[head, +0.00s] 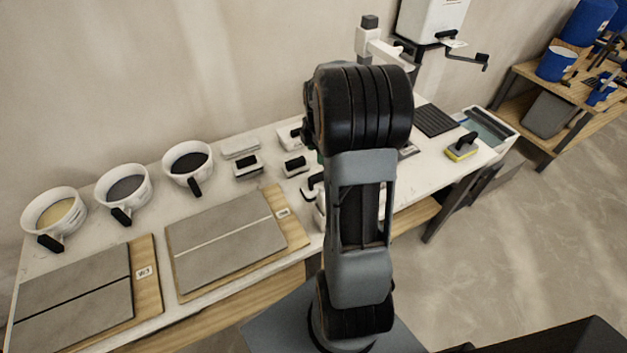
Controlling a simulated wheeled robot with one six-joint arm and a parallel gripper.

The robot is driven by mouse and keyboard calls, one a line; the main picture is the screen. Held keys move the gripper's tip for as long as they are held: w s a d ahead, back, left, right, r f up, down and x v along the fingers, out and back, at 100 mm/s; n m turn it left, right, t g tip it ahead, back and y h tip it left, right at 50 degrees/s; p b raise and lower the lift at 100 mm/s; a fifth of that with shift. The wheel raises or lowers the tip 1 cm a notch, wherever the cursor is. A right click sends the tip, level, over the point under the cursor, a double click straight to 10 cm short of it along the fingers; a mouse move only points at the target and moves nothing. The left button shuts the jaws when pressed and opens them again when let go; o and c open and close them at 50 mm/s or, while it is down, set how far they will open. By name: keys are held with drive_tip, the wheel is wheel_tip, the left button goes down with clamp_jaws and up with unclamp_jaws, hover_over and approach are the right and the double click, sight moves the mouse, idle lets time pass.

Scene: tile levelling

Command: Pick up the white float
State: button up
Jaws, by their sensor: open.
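Several small white-based tools with dark handles lie on the white table left of my arm. One (247,168) is in the middle of the table. A second (295,165) lies just right of it, and a third (289,137) is behind, close to my arm. Others are partly hidden by the arm. I cannot tell which of them is the white float. A yellow float (462,148) with a dark handle lies at the table's right end. My arm stands upright in front of the table, and my gripper is hidden behind it.
Three white buckets (57,217) (125,190) (188,163) with dark handles stand at the back left. Two tile boards (149,285) (292,232) lie along the front edge. A water tray (488,128) is at the right end. Shelves with blue buckets (556,64) stand farther right.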

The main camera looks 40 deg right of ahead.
sight(319, 175)
drive_tip(key=f, duration=0.8)
drive_tip(key=shift+w+d, duration=0.1)
drive_tip(key=shift+d, duration=0.25)
drive_tip(key=shift+a+f+p, duration=0.1)
drive_tip(key=shift+f+p, duration=0.55)
drive_tip(key=shift+f, duration=2.25)
clamp_jaws()
